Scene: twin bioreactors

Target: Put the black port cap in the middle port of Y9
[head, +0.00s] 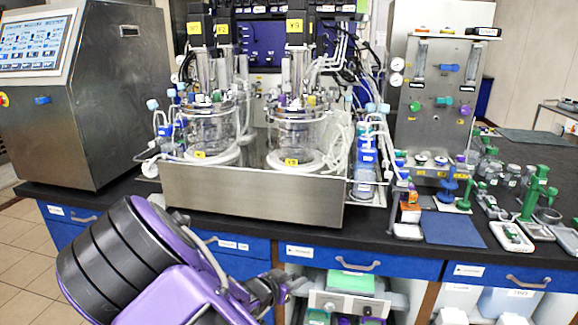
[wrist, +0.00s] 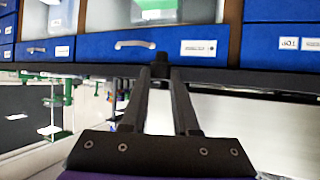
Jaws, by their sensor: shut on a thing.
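My gripper (head: 291,283) is low in front of the bench's blue drawers in the head view. In the wrist view its two long fingers (wrist: 161,75) converge and are shut on a small black piece, the black port cap (wrist: 160,58). In the head view the cap cannot be made out clearly. Two glass bioreactors stand on the bench. The right vessel (head: 297,130) carries yellow labels that seem to read Y9, one on its black motor head. Several small coloured fittings sit on its lid; the middle port cannot be told apart at this size.
A steel tray (head: 250,198) with a raised front wall holds both vessels. The left vessel (head: 211,130) stands close beside the right one, with tubing around both. A blue mat (head: 453,228) and green stands lie at right. A screen console (head: 85,110) stands at left.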

